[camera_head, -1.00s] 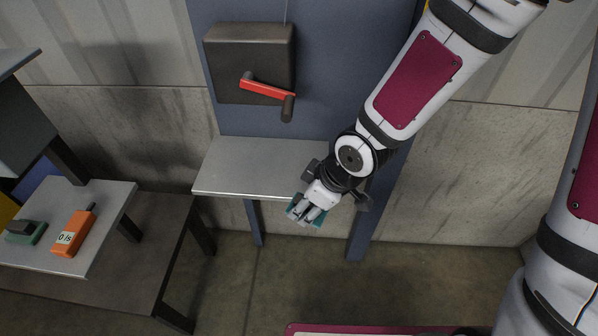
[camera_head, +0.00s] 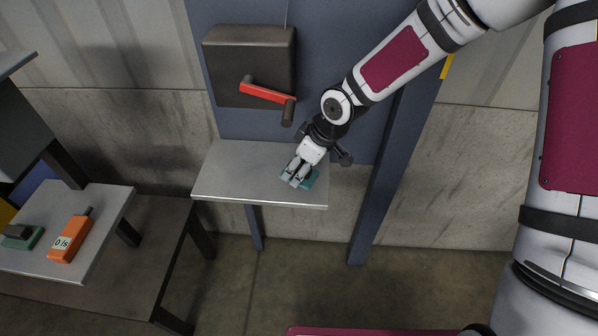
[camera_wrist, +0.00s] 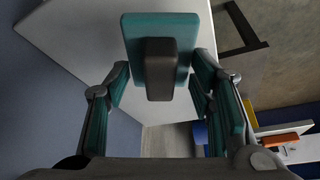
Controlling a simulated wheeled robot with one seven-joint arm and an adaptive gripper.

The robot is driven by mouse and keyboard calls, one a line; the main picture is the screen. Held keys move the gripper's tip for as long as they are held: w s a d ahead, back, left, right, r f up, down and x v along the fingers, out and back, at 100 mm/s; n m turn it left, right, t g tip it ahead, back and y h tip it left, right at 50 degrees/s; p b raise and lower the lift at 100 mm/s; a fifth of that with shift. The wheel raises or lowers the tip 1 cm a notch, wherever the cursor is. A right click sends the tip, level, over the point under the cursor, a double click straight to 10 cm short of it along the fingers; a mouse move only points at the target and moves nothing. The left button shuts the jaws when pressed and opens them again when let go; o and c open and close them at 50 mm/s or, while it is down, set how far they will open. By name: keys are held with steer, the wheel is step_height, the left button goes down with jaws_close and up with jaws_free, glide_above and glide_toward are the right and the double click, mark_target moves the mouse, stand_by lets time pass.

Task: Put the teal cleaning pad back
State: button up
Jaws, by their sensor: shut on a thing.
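The teal cleaning pad (camera_head: 313,179) is at my gripper's fingertips, over the right front part of the grey wall shelf (camera_head: 235,178). I cannot tell whether it touches the shelf top. In the wrist view the pad (camera_wrist: 137,29) is a rounded teal block with a dark grey handle (camera_wrist: 160,68) facing the camera. My gripper (camera_head: 297,180) is shut on the pad, with its fingers on either side of it. The gripper also shows in the wrist view (camera_wrist: 159,82). In the head view the fingers hide part of the pad.
A dark box (camera_head: 248,66) with a red crank lever (camera_head: 266,93) hangs above the shelf. At left, a grey-topped stand (camera_head: 100,205) holds an orange meter (camera_head: 70,238) and a green pad-like block (camera_head: 36,238) with a dark top. The shelf's left part is bare.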

steer(key=shift+w+a, duration=0.1)
steer(key=shift+w, duration=0.35)
steer(key=shift+w+f, duration=0.2)
steer(key=shift+f, duration=0.2)
step_height(320, 180, down, 3)
steer(key=shift+r, duration=0.1)
steer(key=o, duration=1)
